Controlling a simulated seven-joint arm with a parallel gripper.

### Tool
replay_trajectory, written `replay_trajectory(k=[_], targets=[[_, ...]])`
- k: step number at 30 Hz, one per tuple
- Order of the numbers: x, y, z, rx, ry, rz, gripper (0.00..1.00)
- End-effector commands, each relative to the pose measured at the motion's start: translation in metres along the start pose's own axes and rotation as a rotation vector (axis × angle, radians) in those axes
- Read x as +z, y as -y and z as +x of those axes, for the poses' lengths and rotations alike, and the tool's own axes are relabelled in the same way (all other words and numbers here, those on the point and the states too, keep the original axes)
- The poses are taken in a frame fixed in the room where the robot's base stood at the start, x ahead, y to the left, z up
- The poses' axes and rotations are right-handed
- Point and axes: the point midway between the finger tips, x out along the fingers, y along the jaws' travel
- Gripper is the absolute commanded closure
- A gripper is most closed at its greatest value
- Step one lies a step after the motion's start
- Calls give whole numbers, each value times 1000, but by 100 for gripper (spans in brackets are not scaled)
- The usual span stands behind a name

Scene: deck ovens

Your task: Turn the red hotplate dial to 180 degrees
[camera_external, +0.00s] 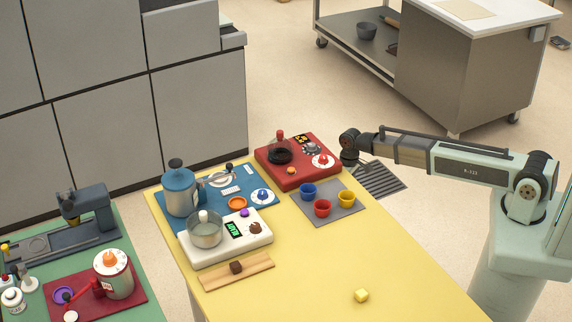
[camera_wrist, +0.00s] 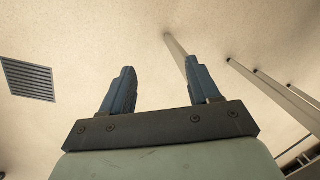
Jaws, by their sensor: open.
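The red hotplate (camera_external: 284,178) sits at the far end of the yellow table. A white dial with a red knob (camera_external: 323,161) is on its right side; its exact angle is too small to read. A dark glass pot (camera_external: 280,155) stands on the hotplate's left, and an orange button (camera_external: 291,170) is near its front edge. In the external view my arm's end is just right of the hotplate, apart from the dial.
A grey mat (camera_external: 334,217) with blue, red and yellow cups lies in front of the hotplate. A blue station (camera_external: 258,213) with a metal pot is to its left, and a white hotplate (camera_external: 216,254) is nearer.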

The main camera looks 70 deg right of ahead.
Motion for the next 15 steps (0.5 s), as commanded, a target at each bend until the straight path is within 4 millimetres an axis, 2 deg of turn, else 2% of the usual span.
replay_trajectory(k=[1, 6, 12, 15], targets=[[-15, -6, -18, -3, -24, 6, 39], [-48, -25, -74, -12, -87, 22, 39], [-78, -47, -142, -17, -159, 31, 39], [-86, -48, -172, -14, -181, 18, 39]])
